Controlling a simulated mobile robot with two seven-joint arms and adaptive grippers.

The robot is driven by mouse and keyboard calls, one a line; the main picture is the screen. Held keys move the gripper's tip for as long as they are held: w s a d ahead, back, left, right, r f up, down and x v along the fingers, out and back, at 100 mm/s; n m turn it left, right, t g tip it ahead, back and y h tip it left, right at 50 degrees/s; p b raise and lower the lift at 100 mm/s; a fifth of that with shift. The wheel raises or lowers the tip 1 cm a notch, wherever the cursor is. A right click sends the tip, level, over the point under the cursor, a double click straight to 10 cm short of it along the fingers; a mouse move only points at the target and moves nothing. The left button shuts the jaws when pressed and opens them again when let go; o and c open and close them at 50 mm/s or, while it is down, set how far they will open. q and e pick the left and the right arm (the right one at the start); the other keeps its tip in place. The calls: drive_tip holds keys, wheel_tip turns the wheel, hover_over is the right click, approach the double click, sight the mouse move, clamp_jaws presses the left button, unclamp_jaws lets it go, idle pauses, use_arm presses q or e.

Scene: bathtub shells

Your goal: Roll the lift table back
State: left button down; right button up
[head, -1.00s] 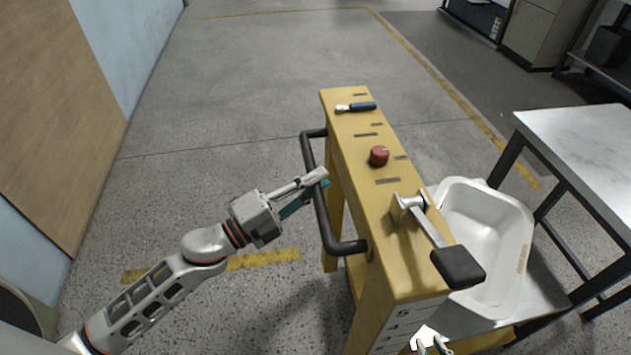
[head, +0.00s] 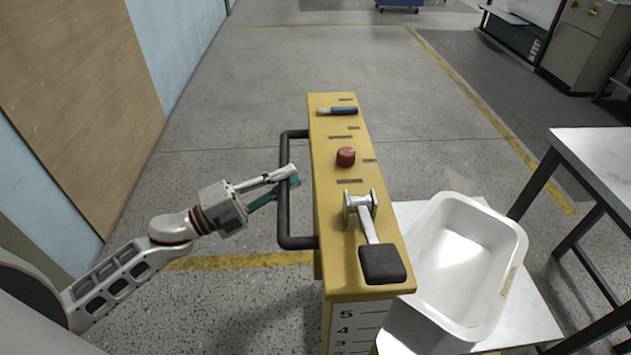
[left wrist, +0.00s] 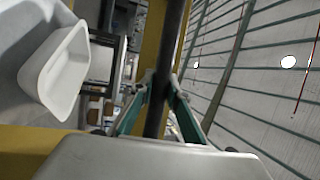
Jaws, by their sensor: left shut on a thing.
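A black handle bar (head: 284,215) stands out from the column's left side. My left gripper (head: 288,178) is shut on this bar. In the left wrist view the teal-lined fingers (left wrist: 160,100) close around the dark bar (left wrist: 165,60). My right gripper is not in view.
A steel-topped table (head: 600,165) with dark legs stands close on the right. A wall with a brown panel (head: 85,90) runs along the left. Open grey floor with yellow lines lies ahead. A blue cart (head: 398,4) is far off at the top.

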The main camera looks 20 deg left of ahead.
use_arm(q)
drive_tip(key=s+a, duration=0.3)
drive_tip(key=a, duration=0.4)
drive_tip(key=c, duration=1.9)
unclamp_jaws()
drive_tip(key=v, duration=1.2)
drive_tip(key=shift+f, duration=0.1)
